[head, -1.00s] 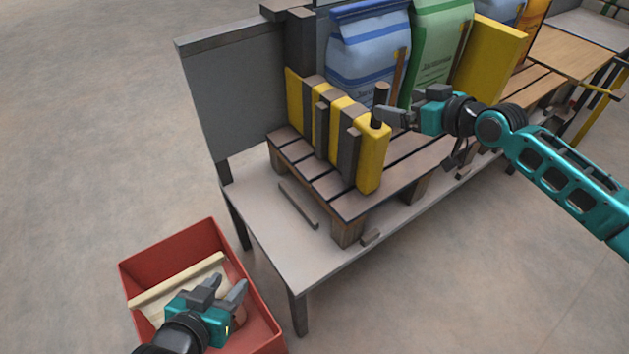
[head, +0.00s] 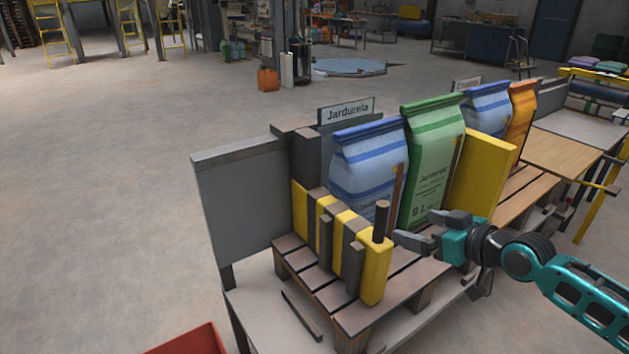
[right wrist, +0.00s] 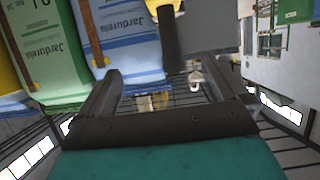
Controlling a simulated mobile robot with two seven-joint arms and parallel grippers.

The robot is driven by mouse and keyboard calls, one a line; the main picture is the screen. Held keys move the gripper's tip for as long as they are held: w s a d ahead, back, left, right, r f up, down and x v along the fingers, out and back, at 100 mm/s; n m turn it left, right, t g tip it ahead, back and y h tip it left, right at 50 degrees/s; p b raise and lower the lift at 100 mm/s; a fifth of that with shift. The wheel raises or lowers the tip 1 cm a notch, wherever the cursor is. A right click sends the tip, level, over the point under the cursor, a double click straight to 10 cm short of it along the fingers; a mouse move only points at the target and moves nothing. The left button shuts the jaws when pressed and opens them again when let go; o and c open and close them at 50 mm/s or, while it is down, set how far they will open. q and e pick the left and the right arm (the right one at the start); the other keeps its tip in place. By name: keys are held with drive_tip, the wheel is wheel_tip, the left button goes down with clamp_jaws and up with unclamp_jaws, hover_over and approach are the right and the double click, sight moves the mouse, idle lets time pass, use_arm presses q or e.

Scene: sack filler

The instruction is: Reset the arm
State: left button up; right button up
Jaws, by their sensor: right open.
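My right gripper (head: 420,230) is open and empty in the head view. Its fingers point left towards a dark upright handle (head: 381,220) at the end of a yellow-and-grey striped barrier (head: 374,268) on the pallet. In the right wrist view the open fingers (right wrist: 160,88) have nothing between them, and the dark handle (right wrist: 168,40) shows just beyond them. I cannot tell whether a finger touches it. My left gripper is outside the frames.
Blue (head: 368,165), green (head: 432,150) and orange (head: 521,112) sacks stand on the wooden pallet (head: 300,262) behind the barrier. A yellow panel (head: 480,178) stands beside the green sack. A grey board (head: 245,205) closes the left end. A red bin (head: 190,342) shows at the bottom edge.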

drive_tip(key=s+a+f+p, duration=0.2)
drive_tip(key=s+a+f, duration=0.4)
drive_tip(key=s+f, duration=0.1)
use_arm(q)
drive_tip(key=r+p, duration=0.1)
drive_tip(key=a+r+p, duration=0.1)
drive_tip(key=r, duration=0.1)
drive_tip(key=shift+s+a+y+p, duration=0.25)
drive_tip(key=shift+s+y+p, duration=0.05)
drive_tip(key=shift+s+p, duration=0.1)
use_arm(e)
drive_tip(key=s+d+f+m+h, duration=0.1)
drive_tip(key=s+f+m+h, duration=0.1)
drive_tip(key=s, duration=0.7)
drive_tip(key=s+d+f+m+h, duration=0.1)
drive_tip(key=s+f+m+h, duration=0.1)
drive_tip(key=s+f, duration=0.5)
drive_tip(key=s+h, duration=0.1)
drive_tip(key=s, duration=0.2)
drive_tip(key=shift+d+g+h, duration=0.25)
drive_tip(key=shift+g+h, duration=0.05)
drive_tip(key=shift+h, duration=0.1)
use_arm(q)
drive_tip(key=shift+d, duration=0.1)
